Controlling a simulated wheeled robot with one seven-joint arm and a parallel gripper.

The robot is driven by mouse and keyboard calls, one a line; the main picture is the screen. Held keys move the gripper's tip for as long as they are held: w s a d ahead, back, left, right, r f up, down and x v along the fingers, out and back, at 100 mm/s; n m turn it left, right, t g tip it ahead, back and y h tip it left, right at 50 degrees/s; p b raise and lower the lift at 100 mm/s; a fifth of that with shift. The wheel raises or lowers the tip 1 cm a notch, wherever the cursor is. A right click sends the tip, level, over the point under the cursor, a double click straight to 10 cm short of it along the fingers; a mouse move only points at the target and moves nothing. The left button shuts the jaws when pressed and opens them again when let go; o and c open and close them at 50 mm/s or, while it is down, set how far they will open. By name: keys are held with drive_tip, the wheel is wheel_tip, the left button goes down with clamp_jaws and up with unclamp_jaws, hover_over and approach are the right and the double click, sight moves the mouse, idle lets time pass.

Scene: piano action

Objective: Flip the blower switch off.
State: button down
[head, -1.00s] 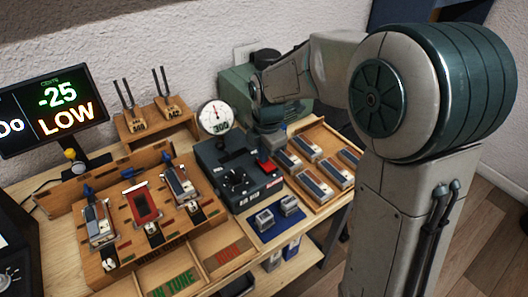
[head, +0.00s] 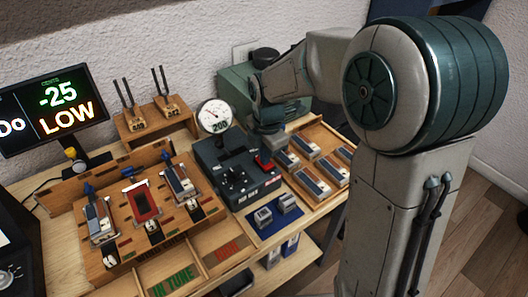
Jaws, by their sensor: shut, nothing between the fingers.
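The blower unit (head: 228,178) is a dark box with knobs on the wooden bench. A round white pressure gauge (head: 214,115) stands at its back, with a number below that looks like 200. A red switch (head: 264,164) sits at the box's right end. I cannot tell which way it is tipped. My gripper (head: 269,149) points down just above and behind the red switch. It is shut and holds nothing. Its fingertips are small and partly hidden, so contact with the switch cannot be told.
A wooden tray (head: 341,140) with several reed blocks lies right of the blower unit. A blue mat (head: 270,228) with two small blocks is in front. A wooden fixture (head: 110,255) stands left, and a screen (head: 50,110) reads -25 LOW. A green box (head: 235,85) stands behind.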

sight(268, 166)
drive_tip(key=shift+r, duration=0.1)
drive_tip(key=shift+r+p, duration=0.3)
drive_tip(key=shift+p, duration=0.05)
wheel_tip(268, 166, up, 13)
drive_tip(key=s+p, duration=0.1)
drive_tip(key=p, duration=0.1)
drive_tip(key=shift+s+d, duration=0.15)
drive_tip(key=shift+d, duration=0.25)
drive_tip(key=b, duration=0.2)
drive_tip(key=w+b, duration=0.1)
drive_tip(key=b, duration=0.1)
drive_tip(key=shift+w+a+t+b, duration=0.1)
drive_tip(key=shift+a+t+b, duration=0.15)
drive_tip(key=shift+t+b, duration=0.05)
drive_tip(key=shift+w+r, duration=0.1)
